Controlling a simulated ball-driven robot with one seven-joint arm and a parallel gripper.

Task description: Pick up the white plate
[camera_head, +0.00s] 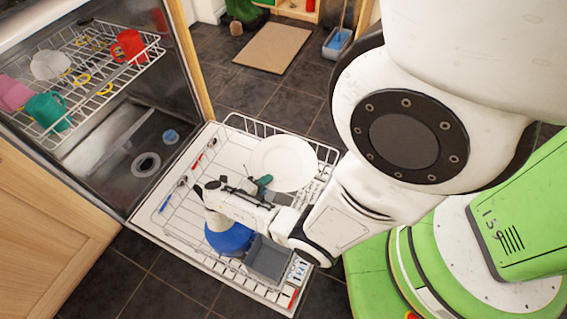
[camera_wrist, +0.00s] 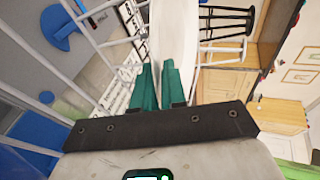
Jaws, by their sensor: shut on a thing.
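The white plate (camera_head: 283,160) is in the lower dishwasher rack, toward its back right in the head view. My gripper (camera_head: 264,181) is at the plate's near left edge. In the wrist view my gripper's green fingers (camera_wrist: 159,84) are shut on the edge of the white plate (camera_wrist: 174,38), which stretches away from the fingertips. Whether the plate still touches the rack cannot be told.
The lower rack (camera_head: 225,120) lies on the open dishwasher door. A blue item (camera_head: 230,238) and a grey cutlery basket (camera_head: 268,258) are in its near part. The upper rack holds a red mug (camera_head: 129,46) and a green mug (camera_head: 48,111). Dark floor tiles surround the door.

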